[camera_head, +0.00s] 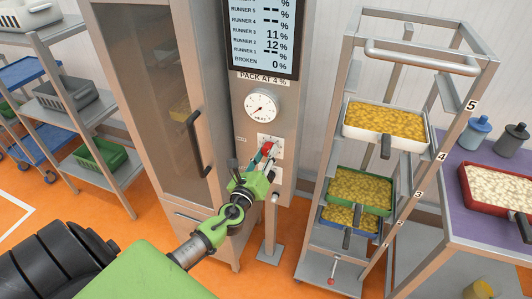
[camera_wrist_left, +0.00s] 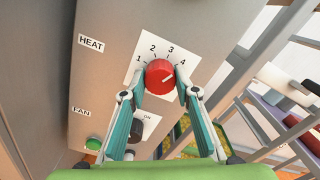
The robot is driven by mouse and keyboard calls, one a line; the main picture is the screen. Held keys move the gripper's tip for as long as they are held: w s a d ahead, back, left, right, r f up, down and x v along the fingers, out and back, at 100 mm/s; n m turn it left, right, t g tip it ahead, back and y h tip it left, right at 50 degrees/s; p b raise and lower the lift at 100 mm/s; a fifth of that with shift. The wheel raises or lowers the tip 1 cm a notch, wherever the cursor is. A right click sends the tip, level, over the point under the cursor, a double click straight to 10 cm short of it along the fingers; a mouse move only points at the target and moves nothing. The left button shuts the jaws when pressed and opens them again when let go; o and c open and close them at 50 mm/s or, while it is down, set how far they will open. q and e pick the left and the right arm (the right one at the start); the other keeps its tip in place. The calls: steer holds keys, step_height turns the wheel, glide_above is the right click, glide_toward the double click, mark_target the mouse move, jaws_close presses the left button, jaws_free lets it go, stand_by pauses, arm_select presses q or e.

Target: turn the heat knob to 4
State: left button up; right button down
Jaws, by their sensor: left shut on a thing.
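The red heat knob (camera_wrist_left: 159,77) sits on a white dial plate marked 1 to 4, beside a HEAT label (camera_wrist_left: 91,43). Its white line points right and slightly up, roughly toward the 4. My left gripper (camera_wrist_left: 161,82) is shut on the knob, with one finger at each side of it. In the head view my left gripper (camera_head: 262,163) reaches up to the panel, and a bit of red knob (camera_head: 268,149) shows at its fingertips. My right gripper is not in view.
A round heat gauge (camera_head: 262,107) is above the knob, under a display screen (camera_head: 262,35). A FAN switch (camera_wrist_left: 137,128) and a green button (camera_wrist_left: 93,144) are below. A door handle (camera_head: 195,143) is at left. A rack with trays (camera_head: 385,128) stands close at right.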

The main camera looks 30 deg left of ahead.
arm_select(q)
steer(key=shift+m, duration=1.2)
steer(key=shift+f+p, duration=0.1)
steer(key=shift+p, duration=0.2)
steer(key=o, duration=1.1)
steer(key=v, duration=1.2)
steer(key=shift+a+f, duration=0.1)
